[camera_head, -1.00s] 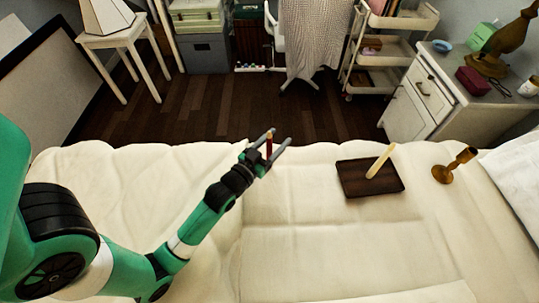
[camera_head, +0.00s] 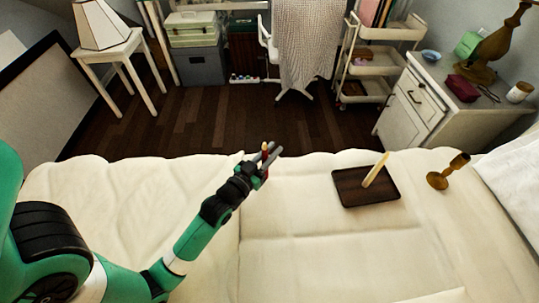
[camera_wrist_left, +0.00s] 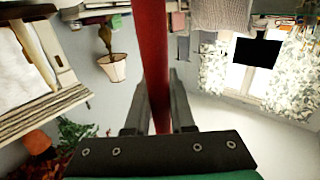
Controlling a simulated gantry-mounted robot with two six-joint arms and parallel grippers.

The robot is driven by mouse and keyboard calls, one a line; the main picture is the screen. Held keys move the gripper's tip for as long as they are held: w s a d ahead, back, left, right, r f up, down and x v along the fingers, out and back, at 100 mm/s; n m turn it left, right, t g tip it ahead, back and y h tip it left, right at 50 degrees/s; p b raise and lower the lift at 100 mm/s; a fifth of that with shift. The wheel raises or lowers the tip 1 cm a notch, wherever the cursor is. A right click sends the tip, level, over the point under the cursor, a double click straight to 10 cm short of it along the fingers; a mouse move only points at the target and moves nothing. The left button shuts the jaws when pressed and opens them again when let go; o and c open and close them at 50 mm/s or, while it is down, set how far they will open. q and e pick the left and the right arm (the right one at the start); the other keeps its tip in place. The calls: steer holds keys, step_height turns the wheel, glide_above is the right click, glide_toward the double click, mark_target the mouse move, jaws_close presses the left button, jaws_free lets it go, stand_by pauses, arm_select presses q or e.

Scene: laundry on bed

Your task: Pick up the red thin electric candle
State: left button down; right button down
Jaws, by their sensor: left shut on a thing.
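The red thin electric candle (camera_wrist_left: 153,60) runs upright between the two fingers of my left gripper in the left wrist view. In the head view only a bit of the candle (camera_head: 265,147) shows at the fingertips. My left gripper (camera_head: 268,156) is shut on it near the far edge of the bed. The lower part of the candle is largely hidden by the gripper in the head view. My right gripper is not in view.
A dark tray (camera_head: 350,199) with a pale yellow candle (camera_head: 376,170) lies on the bed to the right. The white bedspread (camera_head: 300,260) is clear in front.

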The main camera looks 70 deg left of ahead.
arm_select(q)
steer(key=s+d+r+p, duration=0.4)
steer(key=d+r, duration=0.8)
steer(key=d, duration=0.1)
steer(key=shift+d+r, duration=0.2)
steer(key=shift+r, duration=0.2)
stand_by(0.6)
